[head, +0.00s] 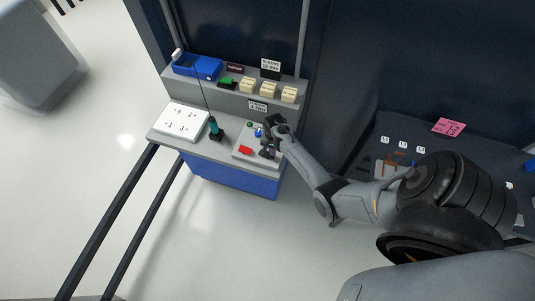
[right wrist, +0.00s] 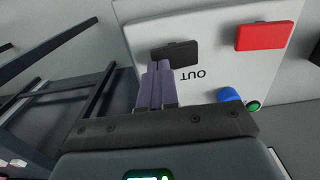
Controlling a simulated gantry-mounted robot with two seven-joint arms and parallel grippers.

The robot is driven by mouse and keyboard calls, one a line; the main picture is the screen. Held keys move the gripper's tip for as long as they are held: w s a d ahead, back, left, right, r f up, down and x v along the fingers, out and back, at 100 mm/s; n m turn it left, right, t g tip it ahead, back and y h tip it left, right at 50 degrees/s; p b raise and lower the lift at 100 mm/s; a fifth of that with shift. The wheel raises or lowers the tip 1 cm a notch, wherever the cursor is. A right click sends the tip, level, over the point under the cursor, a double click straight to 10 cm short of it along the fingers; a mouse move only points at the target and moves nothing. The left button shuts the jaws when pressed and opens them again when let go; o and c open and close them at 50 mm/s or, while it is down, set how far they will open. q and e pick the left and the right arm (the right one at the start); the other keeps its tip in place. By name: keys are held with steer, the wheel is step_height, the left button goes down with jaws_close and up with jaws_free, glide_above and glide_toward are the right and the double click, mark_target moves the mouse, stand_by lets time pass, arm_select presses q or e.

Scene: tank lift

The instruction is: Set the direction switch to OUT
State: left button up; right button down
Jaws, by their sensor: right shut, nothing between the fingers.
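The direction switch shows in the right wrist view as a dark lever or paddle (right wrist: 175,51) on a pale control panel (right wrist: 222,58). The word OUT (right wrist: 193,76), upside down in this view, is printed beside it. My right gripper (right wrist: 159,66) is shut and empty, its fingertips right at the switch; I cannot tell whether they touch. In the head view my right gripper (head: 267,152) is over the right side of the control panel (head: 242,155) and hides the switch area. The switch's exact setting is unclear. My left gripper is not in view.

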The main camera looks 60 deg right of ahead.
steer(key=shift+f, duration=0.4)
steer(key=shift+f+b, duration=0.45)
steer(key=shift+b, duration=0.05)
steer(key=shift+r, duration=0.1)
step_height(320, 180, up, 4)
steer(key=p, duration=0.5)
steer(key=shift+r, duration=0.1)
step_height(320, 180, up, 3)
steer(key=p, duration=0.3)
steer(key=shift+f, duration=0.2)
stand_by(0.4)
